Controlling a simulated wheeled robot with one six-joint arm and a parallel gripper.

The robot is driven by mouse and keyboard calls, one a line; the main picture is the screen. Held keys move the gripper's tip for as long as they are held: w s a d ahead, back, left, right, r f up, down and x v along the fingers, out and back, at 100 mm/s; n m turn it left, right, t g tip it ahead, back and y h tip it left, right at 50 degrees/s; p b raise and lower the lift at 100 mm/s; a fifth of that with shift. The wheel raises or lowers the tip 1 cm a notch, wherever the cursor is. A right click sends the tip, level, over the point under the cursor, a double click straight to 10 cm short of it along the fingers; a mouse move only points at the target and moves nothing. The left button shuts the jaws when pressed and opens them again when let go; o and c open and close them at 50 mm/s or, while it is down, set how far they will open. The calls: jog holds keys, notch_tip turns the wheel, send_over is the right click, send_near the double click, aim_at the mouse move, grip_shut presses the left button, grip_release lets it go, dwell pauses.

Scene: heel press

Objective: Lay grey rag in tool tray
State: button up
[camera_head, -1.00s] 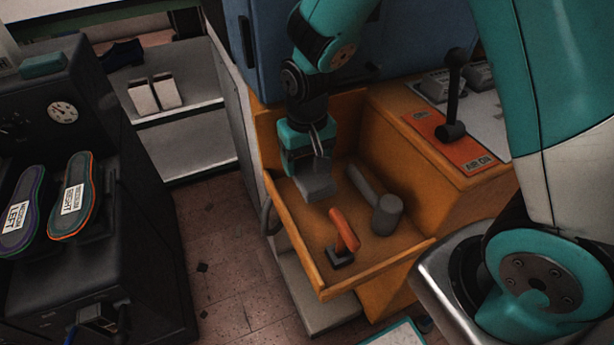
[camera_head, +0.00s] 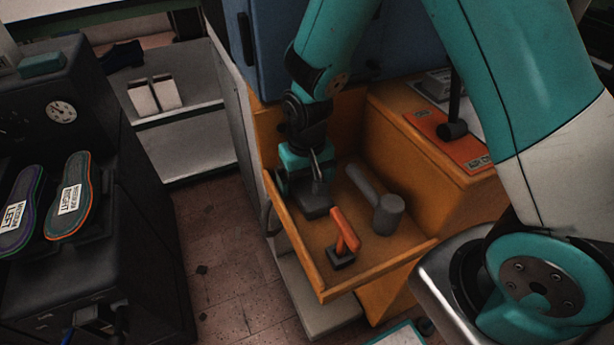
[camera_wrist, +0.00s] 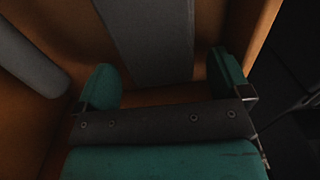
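The tool tray (camera_head: 382,267) is an open orange wooden box in the middle of the head view. The grey rag (camera_head: 315,210) is a flat dark grey piece in its left part, partly hidden by my gripper (camera_head: 304,180). In the wrist view the rag (camera_wrist: 155,38) shows as a grey strip against the orange wood, running to the top edge. My gripper (camera_wrist: 165,80) has its two teal fingers apart, one either side of the rag, with gaps showing. My gripper is low inside the tray. Whether the rag lies fully flat is hard to tell.
A grey mallet-like tool (camera_head: 378,203) and an orange-handled tool (camera_head: 345,235) lie in the tray, right of the rag. A black lever (camera_head: 454,110) stands on the console at right. A black machine with two insoles (camera_head: 70,205) stands left. The tray walls are close to my gripper.

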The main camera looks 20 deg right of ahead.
aim_at(307, 182)
notch_tip(307, 182, up, 12)
jog(key=p, duration=0.2)
jog(key=s+a+r+n+y, duration=0.2)
jog(key=s+r, duration=0.4)
jog(key=s, duration=0.3)
jog(key=s+a+r+n+y, duration=0.2)
jog(key=s+r+n, duration=0.3)
jog(key=s+r, duration=0.2)
jog(key=shift+s+a, duration=0.15)
jog(key=shift+s, duration=0.9)
